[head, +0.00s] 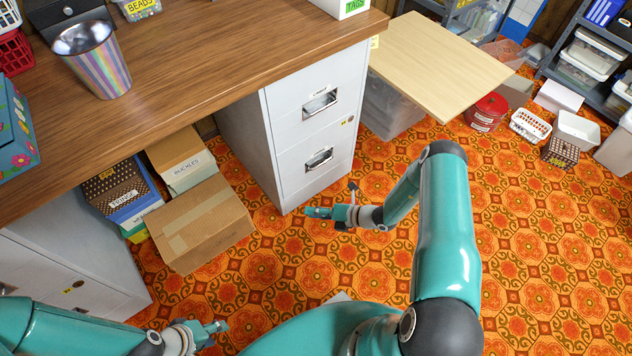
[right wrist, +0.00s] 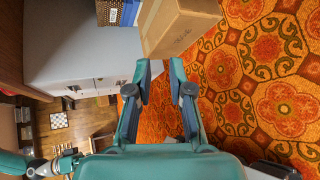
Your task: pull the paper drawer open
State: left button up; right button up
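A pale grey filing cabinet (head: 262,165) stands under the desk's right end, with two drawers facing right. Its upper drawer (head: 290,105) and lower drawer (head: 296,174) both look shut. Each has a metal cup handle, the upper (head: 320,103) and the lower (head: 319,159). A small label sits above the upper handle, too small to read, so I cannot tell which drawer is the paper one. My right gripper (head: 319,212) is in front of and below the lower handle, apart from it; its fingers (right wrist: 160,72) are open and empty. My left gripper (head: 217,328) is low at left, its opening unclear.
A second grey cabinet (head: 70,245) stands at left; it also shows in the right wrist view (right wrist: 85,45). A cardboard carton (head: 203,225) lies between the cabinets. A pale board (head: 440,60) juts out beyond the drawers. The patterned floor (head: 540,240) at right is open.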

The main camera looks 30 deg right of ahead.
aim_at(319, 165)
jog(key=w+d+f+m+t+h+b, duration=0.25)
jog(key=d+m+h, duration=0.2)
jog(key=d, duration=0.35)
jog(key=w+d+f+m+t+h+b, duration=0.1)
jog(key=d+f+m+t+h, duration=0.2)
jog(key=d+m, duration=0.35)
jog(key=shift+n, duration=0.7)
jog(key=w+f+b, duration=0.1)
jog(key=w+b, duration=0.1)
jog(key=w, duration=0.3)
jog(key=w+f+b, duration=0.1)
jog(key=w+b, duration=0.1)
jog(key=w, duration=0.3)
jog(key=w+f+b, duration=0.1)
jog(key=w, duration=0.4)
jog(key=shift+w+f+b, duration=0.25)
jog(key=shift+w+b, duration=0.1)
jog(key=shift+b, duration=0.05)
pick_arm(q)
notch_tip(319, 165, down, 11)
jog(key=shift+f, duration=0.15)
pick_arm(e)
grip_shut()
